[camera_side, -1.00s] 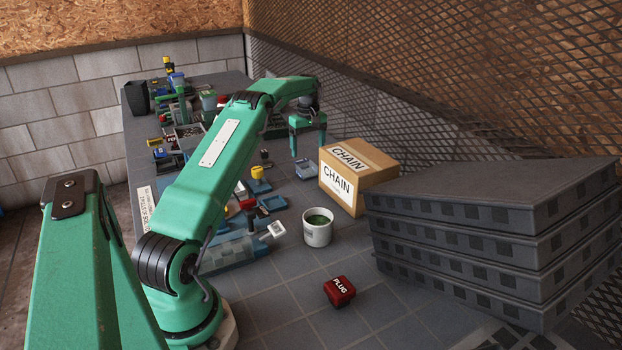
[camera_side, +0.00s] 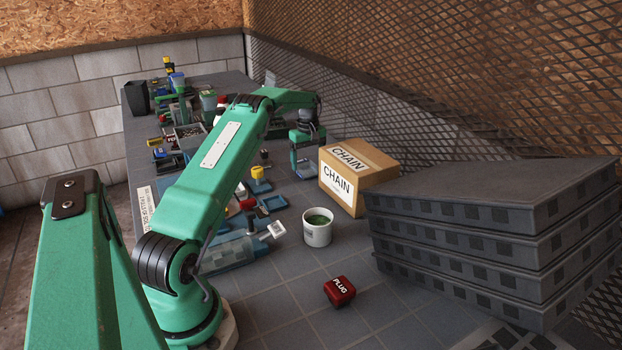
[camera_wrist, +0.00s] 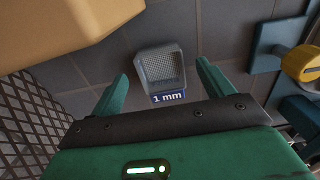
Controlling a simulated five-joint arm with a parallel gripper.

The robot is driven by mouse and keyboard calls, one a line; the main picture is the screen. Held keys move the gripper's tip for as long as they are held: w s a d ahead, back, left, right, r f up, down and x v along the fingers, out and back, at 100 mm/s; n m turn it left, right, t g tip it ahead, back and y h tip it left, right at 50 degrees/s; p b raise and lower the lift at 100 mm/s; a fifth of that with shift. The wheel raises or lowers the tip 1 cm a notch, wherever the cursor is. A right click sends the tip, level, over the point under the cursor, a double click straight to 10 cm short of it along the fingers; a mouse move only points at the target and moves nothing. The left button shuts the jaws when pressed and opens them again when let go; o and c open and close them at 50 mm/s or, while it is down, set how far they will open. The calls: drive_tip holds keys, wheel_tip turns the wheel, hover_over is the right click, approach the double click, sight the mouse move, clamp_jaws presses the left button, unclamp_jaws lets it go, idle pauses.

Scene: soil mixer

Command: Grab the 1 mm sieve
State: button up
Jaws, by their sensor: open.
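The 1 mm sieve (camera_wrist: 161,68) is a small grey tray with a mesh bottom and a blue "1 mm" label on its near side. It lies on the tiled surface in the wrist view, ahead of my gripper (camera_wrist: 160,82) and roughly centred between the two green fingers. The fingers are wide apart with nothing between them touching. In the side view my gripper (camera_side: 305,168) points down just left of the CHAIN box. I cannot make out the sieve clearly in the side view.
A cardboard CHAIN box (camera_side: 381,165) stands close beside my gripper. A white cup (camera_side: 318,234) with green contents, a red PLUG block (camera_side: 340,291) and a dark stack of slabs (camera_side: 490,250) are nearer. A yellow-capped item (camera_wrist: 301,64) on a blue-green base is at right in the wrist view.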

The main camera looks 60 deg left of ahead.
sight(308, 167)
drive_tip(key=shift+f, duration=1.55)
drive_tip(key=shift+c, duration=0.2)
drive_tip(key=c, duration=1)
